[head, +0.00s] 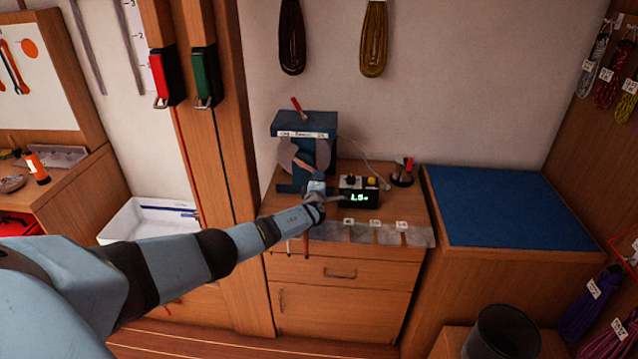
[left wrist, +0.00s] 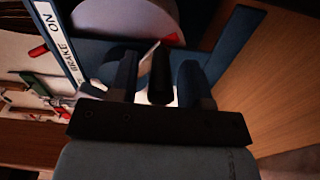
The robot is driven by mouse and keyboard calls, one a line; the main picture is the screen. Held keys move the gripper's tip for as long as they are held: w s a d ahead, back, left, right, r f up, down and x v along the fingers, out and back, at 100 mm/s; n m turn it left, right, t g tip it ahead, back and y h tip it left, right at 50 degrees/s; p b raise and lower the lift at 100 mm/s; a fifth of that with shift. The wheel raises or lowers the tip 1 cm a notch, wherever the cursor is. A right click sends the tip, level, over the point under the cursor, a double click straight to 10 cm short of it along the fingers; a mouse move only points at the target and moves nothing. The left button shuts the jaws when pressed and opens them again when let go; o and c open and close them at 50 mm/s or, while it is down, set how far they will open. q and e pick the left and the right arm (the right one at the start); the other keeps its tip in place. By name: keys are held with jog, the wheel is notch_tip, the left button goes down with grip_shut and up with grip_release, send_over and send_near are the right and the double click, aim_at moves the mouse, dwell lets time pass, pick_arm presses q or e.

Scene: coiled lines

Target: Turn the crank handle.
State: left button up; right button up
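The blue winding machine (head: 306,123) stands on a wooden cabinet, with grey round discs (head: 290,156) and a red lever (head: 298,104) on top. My left gripper (head: 317,188) is in front of it, over the crank, and hides most of the handle in the head view. In the left wrist view a dark bar, which looks like the crank handle (left wrist: 160,77), stands between the two fingers of my left gripper (left wrist: 158,82). Gaps show on both sides of the bar, so the fingers look open around it. My right gripper is not in view.
A small black box with a lit green display (head: 359,196) stands just right of my gripper. A red-topped stand (head: 403,173) is behind it. A blue mat (head: 492,207) lies clear at the right. A wooden post (head: 215,150) rises at the left.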

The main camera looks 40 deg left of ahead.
pick_arm(q)
jog(key=shift+s+d+p, duration=0.3)
jog(key=shift+s+p, duration=0.05)
jog(key=shift+p, duration=0.05)
jog(key=p+v, duration=0.3)
jog(key=v, duration=1)
jog(key=shift+a, duration=0.1)
